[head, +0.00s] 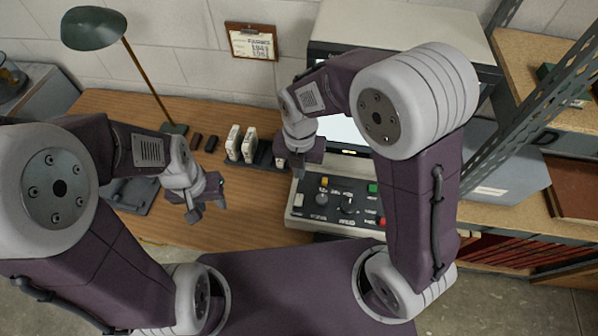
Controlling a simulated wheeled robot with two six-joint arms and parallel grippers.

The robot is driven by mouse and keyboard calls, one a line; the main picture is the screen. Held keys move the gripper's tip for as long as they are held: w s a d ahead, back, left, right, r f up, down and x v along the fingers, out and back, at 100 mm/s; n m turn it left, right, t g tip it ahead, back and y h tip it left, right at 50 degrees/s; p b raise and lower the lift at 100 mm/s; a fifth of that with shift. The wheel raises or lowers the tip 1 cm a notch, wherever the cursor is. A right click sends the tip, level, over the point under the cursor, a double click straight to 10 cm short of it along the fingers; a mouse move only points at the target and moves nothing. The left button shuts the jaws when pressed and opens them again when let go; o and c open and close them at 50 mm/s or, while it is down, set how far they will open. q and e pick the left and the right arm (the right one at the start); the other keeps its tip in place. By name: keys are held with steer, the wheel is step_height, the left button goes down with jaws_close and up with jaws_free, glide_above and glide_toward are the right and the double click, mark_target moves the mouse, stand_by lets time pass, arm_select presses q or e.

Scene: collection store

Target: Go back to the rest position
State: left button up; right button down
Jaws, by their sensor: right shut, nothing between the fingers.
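My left gripper (207,203) hangs over the left part of the wooden desk (237,215). Its fingers look apart, with nothing seen between them. My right gripper (298,168) is shut and empty. In the picture it lies between a dark rack (265,156) and a control panel (330,205). Both arms are bent and reach forward over the desk. Whether either gripper touches anything below it cannot be told from this view.
White upright blocks (248,145) stand in the rack, and small dark blocks (203,141) lie left of it. A green lamp (94,28) stands behind. A monitor (345,134) is partly hidden by my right arm. A metal shelf post (535,100) rises at right.

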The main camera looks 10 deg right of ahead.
steer(key=shift+a, duration=0.3)
steer(key=d+r+m, duration=0.2)
steer(key=d+m, duration=0.1)
steer(key=d, duration=0.5)
steer(key=s+d+f+m, duration=0.1)
steer(key=s+d+m, duration=0.1)
steer(key=m, duration=1.3)
steer(key=s+d+f+m+t, duration=0.1)
steer(key=s+d+m, duration=0.2)
steer(key=m, duration=1.2)
steer(key=shift+s+d+f, duration=0.15)
steer(key=shift+s+d, duration=0.15)
steer(key=shift+s, duration=0.65)
